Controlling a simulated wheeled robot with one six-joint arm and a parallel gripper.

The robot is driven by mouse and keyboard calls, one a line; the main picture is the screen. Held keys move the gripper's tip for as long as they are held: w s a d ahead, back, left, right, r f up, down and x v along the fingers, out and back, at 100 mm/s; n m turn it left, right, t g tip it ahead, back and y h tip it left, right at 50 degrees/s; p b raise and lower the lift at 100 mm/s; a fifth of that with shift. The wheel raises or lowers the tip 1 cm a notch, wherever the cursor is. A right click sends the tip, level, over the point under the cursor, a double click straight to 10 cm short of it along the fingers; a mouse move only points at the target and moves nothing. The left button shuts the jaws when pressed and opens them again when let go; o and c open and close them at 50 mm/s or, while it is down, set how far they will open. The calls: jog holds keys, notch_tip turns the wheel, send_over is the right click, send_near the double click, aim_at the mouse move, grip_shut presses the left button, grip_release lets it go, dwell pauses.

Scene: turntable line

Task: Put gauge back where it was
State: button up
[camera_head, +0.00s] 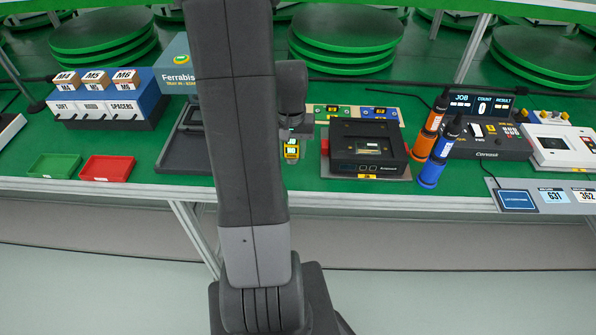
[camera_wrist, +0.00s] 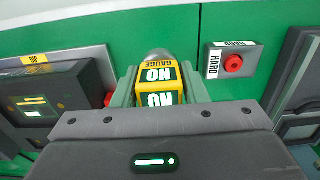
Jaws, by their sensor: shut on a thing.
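The gauge (camera_wrist: 160,92) is yellow with dark green labels reading "NO" and "GAUGE" and has a rounded grey end. In the wrist view it sits between the two fingers of my gripper (camera_wrist: 163,84), which are shut on it. In the head view the yellow gauge (camera_head: 291,151) shows beneath my gripper (camera_head: 292,134), in front of the green bench top, between the dark tray and the black device. My arm hides part of that area. I cannot tell whether the gauge touches the bench.
A black device (camera_head: 366,148) on a base plate stands right of the gauge. A tan board (camera_head: 402,121) with green and blue pieces lies behind it. A dark grey tray (camera_head: 172,153) is at left. In the wrist view, a grey box marked "HARD" (camera_wrist: 215,62) has a red button.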

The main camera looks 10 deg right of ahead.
aim_at(291, 142)
jog(key=shift+f, duration=3.2)
jog(key=shift+f+b, duration=0.2)
jog(key=shift+b, duration=0.1)
jog(key=o, duration=1.2)
notch_tip(291, 142, up, 12)
jog(key=shift+r+p, duration=0.2)
jog(key=shift+p, duration=0.4)
